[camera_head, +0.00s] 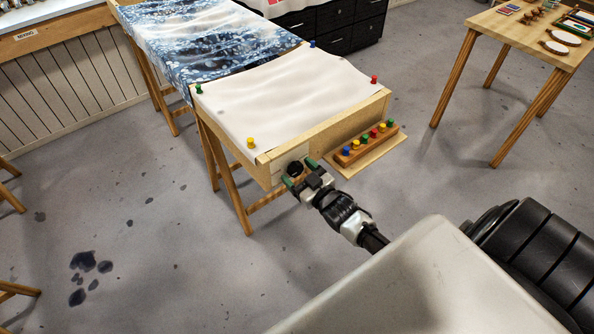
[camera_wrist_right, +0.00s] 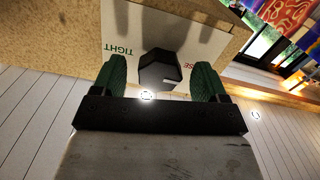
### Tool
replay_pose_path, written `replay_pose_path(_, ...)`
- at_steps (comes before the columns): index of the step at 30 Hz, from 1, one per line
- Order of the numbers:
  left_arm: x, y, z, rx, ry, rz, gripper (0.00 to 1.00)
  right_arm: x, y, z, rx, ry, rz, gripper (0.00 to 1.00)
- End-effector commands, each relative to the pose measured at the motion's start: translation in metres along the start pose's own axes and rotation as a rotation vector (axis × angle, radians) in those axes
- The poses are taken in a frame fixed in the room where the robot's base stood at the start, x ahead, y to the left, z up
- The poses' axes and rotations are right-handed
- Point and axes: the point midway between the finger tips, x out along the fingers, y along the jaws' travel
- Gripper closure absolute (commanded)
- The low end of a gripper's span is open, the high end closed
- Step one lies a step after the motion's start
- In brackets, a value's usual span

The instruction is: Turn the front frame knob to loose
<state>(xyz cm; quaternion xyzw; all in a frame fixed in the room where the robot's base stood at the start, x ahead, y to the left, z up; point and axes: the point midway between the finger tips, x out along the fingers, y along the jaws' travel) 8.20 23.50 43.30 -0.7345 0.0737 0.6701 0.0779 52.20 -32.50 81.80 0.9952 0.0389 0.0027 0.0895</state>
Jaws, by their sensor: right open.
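The front frame knob (camera_head: 295,169) is small and black, on a pale plate at the front end of the wooden silk frame (camera_head: 330,127). In the right wrist view the black knob (camera_wrist_right: 160,71) shows up close, on a white label plate (camera_wrist_right: 135,22) reading "TIGHT" at left and a partly covered word ending in "SE" at right. My right gripper (camera_head: 299,174) is open, its green fingertips on either side of the knob. In the wrist view the gripper (camera_wrist_right: 162,77) shows a gap between each finger and the knob. My left gripper is not in view.
A wooden ledge (camera_head: 375,153) right of the knob holds a rack of several coloured pins (camera_head: 365,146). White silk (camera_head: 275,95) is pinned on the frame. A side table (camera_head: 530,32) stands at upper right. Floor at left is open, with dark stains.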

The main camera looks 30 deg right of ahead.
Motion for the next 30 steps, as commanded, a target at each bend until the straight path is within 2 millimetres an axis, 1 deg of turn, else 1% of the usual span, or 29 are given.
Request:
replay_pose_path(9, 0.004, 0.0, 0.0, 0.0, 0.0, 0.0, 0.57, -0.06, -0.001, 0.002, 0.0, -0.005, -0.001, 0.26)
replay_pose_path(12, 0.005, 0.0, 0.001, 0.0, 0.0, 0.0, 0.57, -0.076, -0.001, 0.001, 0.0, -0.004, -0.002, 0.26)
replay_pose_path(15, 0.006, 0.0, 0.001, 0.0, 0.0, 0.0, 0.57, -0.088, -0.001, 0.001, 0.0, -0.002, -0.001, 0.26)
replay_pose_path(18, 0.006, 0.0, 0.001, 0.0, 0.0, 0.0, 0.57, -0.096, 0.0, 0.001, 0.0, -0.002, -0.001, 0.26)
replay_pose_path(21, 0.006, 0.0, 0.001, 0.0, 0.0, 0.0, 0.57, -0.098, 0.0, 0.0, 0.0, -0.001, -0.001, 0.26)
replay_pose_path(30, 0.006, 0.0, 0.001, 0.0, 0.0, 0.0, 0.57, -0.099, 0.0, 0.0, 0.0, -0.001, -0.001, 0.26)
